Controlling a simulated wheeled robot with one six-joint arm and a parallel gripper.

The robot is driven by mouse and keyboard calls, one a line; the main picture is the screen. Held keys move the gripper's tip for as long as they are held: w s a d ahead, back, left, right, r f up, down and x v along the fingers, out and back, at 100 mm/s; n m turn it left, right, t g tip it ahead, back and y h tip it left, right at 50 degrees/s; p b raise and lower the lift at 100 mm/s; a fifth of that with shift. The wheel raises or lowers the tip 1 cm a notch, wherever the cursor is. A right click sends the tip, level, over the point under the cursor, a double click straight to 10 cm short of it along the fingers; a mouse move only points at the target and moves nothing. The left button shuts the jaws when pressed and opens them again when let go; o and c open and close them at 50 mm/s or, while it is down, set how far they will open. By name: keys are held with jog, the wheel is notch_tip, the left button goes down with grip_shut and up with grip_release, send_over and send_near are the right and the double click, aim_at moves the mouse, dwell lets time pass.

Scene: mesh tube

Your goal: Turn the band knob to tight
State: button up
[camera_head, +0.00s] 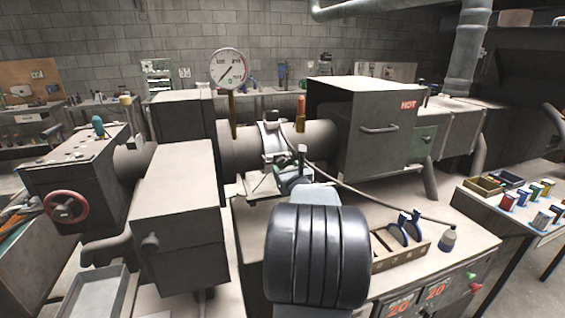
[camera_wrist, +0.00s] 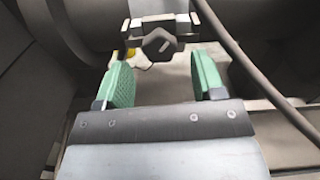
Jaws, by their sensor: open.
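The band knob (camera_wrist: 159,45) is a dark faceted knob under a light metal clamp band (camera_wrist: 158,8) in the wrist view. The band (camera_head: 273,143) wraps the grey tube (camera_head: 240,146) in the head view; the knob there is largely hidden by my arm and gripper. My gripper (camera_wrist: 164,82) has two green pads, open and apart. The knob lies just beyond the fingertips, roughly centred between them and not gripped. In the head view my gripper (camera_head: 294,175) is in front of the tube, below the band.
A dark cable (camera_wrist: 255,65) runs down right of the gripper and across the bench in the head view (camera_head: 385,197). A box marked HOT (camera_head: 365,125) stands right of the band. A dial gauge (camera_head: 229,69) rises left. A tool tray (camera_head: 400,254) sits front right.

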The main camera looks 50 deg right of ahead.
aim_at(283, 164)
jog(key=shift+p+x, duration=0.35)
jog(key=shift+x, duration=1.8)
jog(key=c, duration=0.9)
